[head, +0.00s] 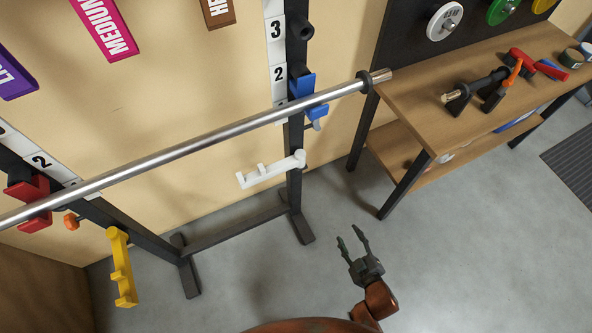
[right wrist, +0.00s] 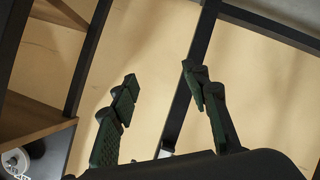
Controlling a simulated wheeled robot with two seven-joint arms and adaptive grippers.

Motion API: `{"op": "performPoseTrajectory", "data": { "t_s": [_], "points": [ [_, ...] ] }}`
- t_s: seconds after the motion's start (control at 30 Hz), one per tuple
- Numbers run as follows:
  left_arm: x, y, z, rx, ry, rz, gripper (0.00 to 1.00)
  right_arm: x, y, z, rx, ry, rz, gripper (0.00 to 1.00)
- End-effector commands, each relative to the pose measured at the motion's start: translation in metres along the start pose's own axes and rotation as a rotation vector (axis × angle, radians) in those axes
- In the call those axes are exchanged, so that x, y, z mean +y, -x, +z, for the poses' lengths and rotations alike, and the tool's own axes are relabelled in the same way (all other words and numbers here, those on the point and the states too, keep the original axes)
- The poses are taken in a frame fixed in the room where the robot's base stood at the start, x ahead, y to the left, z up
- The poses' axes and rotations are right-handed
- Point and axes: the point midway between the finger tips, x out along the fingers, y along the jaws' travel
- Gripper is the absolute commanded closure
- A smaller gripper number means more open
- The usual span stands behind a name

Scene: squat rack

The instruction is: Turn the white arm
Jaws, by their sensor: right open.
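The white arm (head: 270,171) is mounted on the right upright of the squat rack in the head view, below the blue hook. It reaches out to the left from its pivot on the upright, with small raised pegs on it. My right gripper (head: 354,240) is open and empty over the floor, to the right of and below the white arm in the picture, well apart from it. In the right wrist view the open fingers (right wrist: 160,90) have nothing between them but wall and a dark post behind. My left gripper is not in view.
A steel bar (head: 200,141) lies across the rack on the blue hook (head: 308,92) and red hook (head: 30,198). A yellow arm (head: 121,268) hangs from the left upright. A wooden bench (head: 425,110) with tools stands at the right. The floor between is clear.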

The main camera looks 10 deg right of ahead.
Motion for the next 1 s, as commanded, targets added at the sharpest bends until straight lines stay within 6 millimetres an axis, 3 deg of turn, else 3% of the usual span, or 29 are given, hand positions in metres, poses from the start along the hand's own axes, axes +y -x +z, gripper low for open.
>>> {"op": "performPoseTrajectory", "data": {
  "t_s": [0.03, 0.1, 0.2, 0.3, 0.4, 0.53, 1.0],
  "points": [
    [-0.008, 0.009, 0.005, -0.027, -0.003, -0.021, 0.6, 0.03, -0.018, -0.062, 0.128, 0.156, 0.053, 0.57],
    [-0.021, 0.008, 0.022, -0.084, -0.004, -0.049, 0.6, 0.047, -0.036, -0.128, 0.284, 0.374, 0.103, 0.57],
    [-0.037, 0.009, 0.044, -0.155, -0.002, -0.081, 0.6, 0.049, -0.05, -0.207, 0.475, 0.646, 0.14, 0.57],
    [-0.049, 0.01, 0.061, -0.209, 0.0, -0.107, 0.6, 0.039, -0.056, -0.257, 0.612, 0.849, 0.149, 0.57],
    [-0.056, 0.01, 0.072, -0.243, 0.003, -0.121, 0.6, 0.028, -0.059, -0.284, 0.698, 0.976, 0.142, 0.57],
    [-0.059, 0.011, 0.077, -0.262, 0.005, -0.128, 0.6, 0.017, -0.065, -0.296, 0.743, 1.042, 0.134, 0.57],
    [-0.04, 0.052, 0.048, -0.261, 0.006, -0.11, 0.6, 0.0, -0.113, -0.334, 0.744, 1.042, 0.132, 0.57]
  ]
}}
